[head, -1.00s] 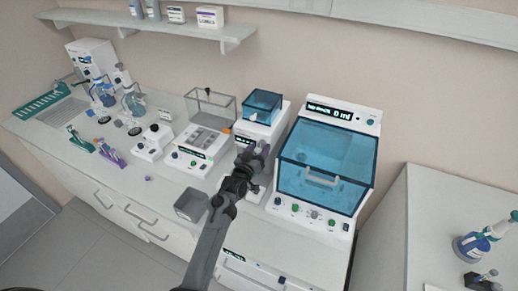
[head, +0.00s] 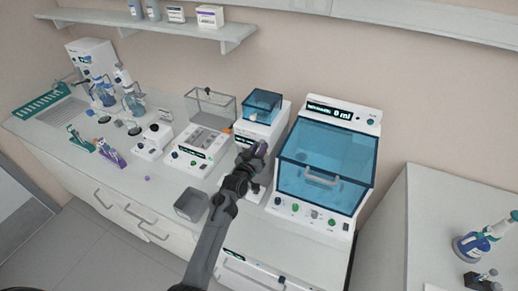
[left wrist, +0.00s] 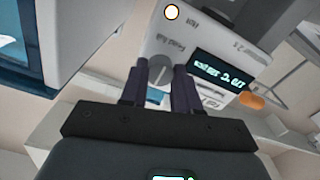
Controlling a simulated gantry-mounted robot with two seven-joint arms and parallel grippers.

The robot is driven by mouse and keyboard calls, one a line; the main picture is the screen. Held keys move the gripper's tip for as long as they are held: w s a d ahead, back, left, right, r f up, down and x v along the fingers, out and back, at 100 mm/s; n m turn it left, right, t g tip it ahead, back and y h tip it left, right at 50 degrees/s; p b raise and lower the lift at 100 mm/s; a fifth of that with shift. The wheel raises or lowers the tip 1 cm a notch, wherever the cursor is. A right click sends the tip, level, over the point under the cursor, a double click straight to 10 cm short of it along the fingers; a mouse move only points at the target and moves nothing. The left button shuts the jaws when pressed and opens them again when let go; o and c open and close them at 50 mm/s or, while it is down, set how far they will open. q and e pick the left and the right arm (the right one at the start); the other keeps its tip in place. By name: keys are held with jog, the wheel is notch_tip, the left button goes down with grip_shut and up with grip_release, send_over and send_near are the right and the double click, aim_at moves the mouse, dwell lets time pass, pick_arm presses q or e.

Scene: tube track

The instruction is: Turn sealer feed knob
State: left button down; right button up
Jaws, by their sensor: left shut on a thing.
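In the left wrist view, the sealer's front (left wrist: 205,40) shows a dark lit display (left wrist: 220,70). A round grey knob (left wrist: 158,72) sits between the dark fingertips of my left gripper (left wrist: 160,70), which are shut on it. The knob is hidden in the head view. My right gripper is not in view.
A larger machine with a blue lid (head: 325,160) stands close on the right. An open grey bin (head: 191,205) sits near the counter's front edge, left of my forearm.

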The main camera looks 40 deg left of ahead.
pick_arm(q)
jog(key=m, duration=0.4)
jog(key=shift+p, duration=0.3)
jog(key=m, duration=0.5)
jog(key=shift+p, duration=0.35)
jog(key=m, duration=0.4)
jog(key=shift+p, duration=0.35)
jog(key=shift+m+p, duration=0.35)
jog(key=shift+m, duration=1.85)
jog(key=c, duration=0.8)
grip_release()
